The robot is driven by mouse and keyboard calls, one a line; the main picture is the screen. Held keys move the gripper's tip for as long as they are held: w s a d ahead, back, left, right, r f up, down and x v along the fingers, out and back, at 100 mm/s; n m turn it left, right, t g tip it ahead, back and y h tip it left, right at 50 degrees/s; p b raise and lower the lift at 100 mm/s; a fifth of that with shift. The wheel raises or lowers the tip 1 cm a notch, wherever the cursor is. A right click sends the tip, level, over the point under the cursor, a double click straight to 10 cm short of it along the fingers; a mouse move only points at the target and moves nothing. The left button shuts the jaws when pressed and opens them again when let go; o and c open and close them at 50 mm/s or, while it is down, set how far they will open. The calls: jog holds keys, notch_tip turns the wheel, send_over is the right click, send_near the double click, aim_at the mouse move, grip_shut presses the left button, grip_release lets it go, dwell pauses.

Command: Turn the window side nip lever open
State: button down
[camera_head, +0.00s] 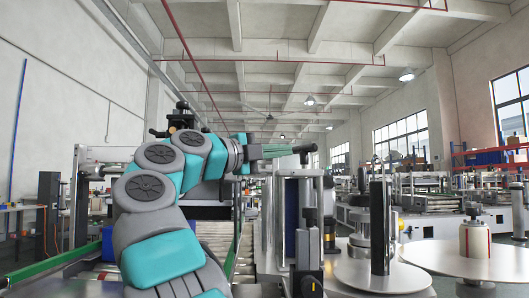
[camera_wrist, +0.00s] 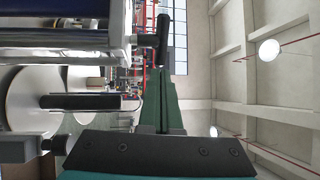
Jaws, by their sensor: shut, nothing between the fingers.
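A black T-shaped lever (camera_head: 305,148) stands on top of the metal roller unit (camera_head: 272,222) in the middle of the head view. It also shows in the wrist view (camera_wrist: 163,38), its bar at the end of a short stem. My gripper (camera_head: 290,150) has green fingers that are shut and empty. It reaches in from the left at the lever's height, its tips right beside the bar.
White discs (camera_head: 375,277) and a tall black bar (camera_head: 380,228) are to the right. A roller conveyor (camera_head: 215,236) runs at the left. The space above the lever is clear.

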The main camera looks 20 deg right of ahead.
aim_at(308, 148)
jog(key=x, duration=0.5)
jog(key=shift+w+d, duration=0.1)
jog(key=shift+d, duration=0.25)
